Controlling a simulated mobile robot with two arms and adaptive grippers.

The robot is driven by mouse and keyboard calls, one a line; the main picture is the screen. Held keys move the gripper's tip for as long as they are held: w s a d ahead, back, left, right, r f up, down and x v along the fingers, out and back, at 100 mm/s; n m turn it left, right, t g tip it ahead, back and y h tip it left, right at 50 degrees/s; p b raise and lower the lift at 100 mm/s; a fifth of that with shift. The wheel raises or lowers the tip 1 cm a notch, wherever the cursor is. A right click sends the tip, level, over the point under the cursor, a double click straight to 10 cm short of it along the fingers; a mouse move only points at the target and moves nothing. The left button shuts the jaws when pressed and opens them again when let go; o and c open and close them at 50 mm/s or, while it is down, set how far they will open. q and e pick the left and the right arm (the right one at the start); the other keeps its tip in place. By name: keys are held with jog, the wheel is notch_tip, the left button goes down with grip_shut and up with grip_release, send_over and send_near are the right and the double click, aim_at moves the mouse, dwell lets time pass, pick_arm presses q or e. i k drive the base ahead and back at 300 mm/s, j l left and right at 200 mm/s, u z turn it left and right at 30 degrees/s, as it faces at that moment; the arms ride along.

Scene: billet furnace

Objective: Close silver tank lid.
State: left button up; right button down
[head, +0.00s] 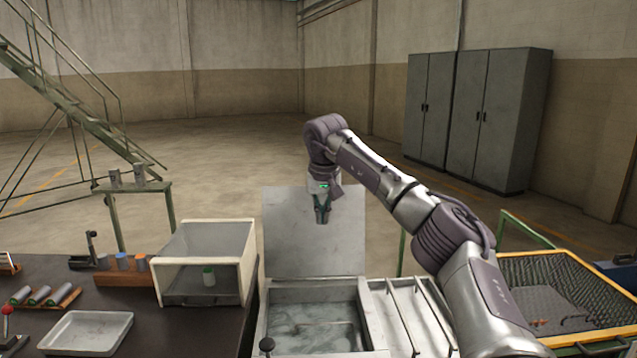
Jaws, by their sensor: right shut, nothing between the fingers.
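The silver tank (263,318) stands at the bottom middle of the head view, with liquid or a wet-looking grey floor inside. Its flat grey lid (290,245) stands upright at the tank's back edge, so the tank is open. My right arm reaches in from the lower right. My right gripper (322,219) points down in front of the upper part of the lid and is shut and empty. I cannot tell whether it touches the lid. My left gripper is not in view.
A clear-fronted box (205,262) stands left of the tank on a dark table (190,335). A white tray (88,332) lies farther left. Slatted grey compartments (405,310) adjoin the tank on the right. A yellow-edged mesh basket (560,262) stands at the far right.

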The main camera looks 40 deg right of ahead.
aim_at(295, 246)
jog(key=i+l, duration=0.7)
jog(key=l, duration=0.2)
jog(key=i+l, duration=0.3)
jog(key=l, duration=0.15)
